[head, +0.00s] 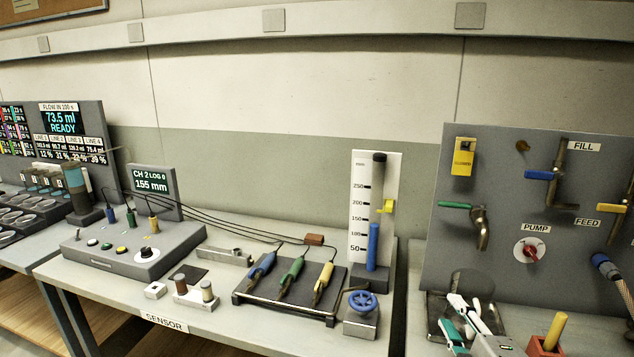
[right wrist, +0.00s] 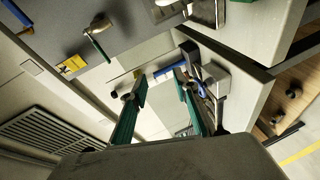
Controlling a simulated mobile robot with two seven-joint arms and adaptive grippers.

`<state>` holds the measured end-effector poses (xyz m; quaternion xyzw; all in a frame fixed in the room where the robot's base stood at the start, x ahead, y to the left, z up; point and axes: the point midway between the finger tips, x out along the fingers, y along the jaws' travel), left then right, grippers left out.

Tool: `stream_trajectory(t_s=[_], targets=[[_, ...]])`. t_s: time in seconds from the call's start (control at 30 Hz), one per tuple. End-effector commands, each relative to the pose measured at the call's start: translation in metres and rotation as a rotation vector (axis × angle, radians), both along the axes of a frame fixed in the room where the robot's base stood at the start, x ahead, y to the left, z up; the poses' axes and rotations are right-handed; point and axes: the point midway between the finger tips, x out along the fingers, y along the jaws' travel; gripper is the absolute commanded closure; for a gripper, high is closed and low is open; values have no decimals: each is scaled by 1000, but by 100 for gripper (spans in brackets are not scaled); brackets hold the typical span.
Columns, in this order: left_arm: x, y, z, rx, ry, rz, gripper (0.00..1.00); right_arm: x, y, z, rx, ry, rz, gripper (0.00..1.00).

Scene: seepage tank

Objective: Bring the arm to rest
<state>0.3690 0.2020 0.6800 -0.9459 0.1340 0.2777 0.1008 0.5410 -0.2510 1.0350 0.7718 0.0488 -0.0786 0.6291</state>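My right gripper (head: 464,318) shows at the bottom right of the head view, in front of the grey valve panel (head: 500,195) and near the dark tray below it. In the right wrist view its two green fingers (right wrist: 158,88) stand apart with nothing between them, so it is open and empty. Beyond the fingers, the wrist view shows the blue column (right wrist: 164,70) of the level gauge and the sensor bench. My left gripper is in neither view.
The sensor bench carries a rack of blue, green and yellow probes (head: 285,278), a blue handwheel (head: 362,301) and a level gauge (head: 375,205). The panel has protruding taps and a red pump knob (head: 529,250). A red block with a yellow handle (head: 555,332) stands right of my gripper.

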Motion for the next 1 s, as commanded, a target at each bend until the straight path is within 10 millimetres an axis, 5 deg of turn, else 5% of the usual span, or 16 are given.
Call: stream_trajectory(t_s=[0.3,0.7,1.0], targets=[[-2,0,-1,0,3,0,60,-84,-63,-132,233,327,-318,70],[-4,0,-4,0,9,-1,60,-198,-114,-223,335,585,-624,70],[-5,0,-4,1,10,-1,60,-174,-60,-273,530,565,-481,70]])
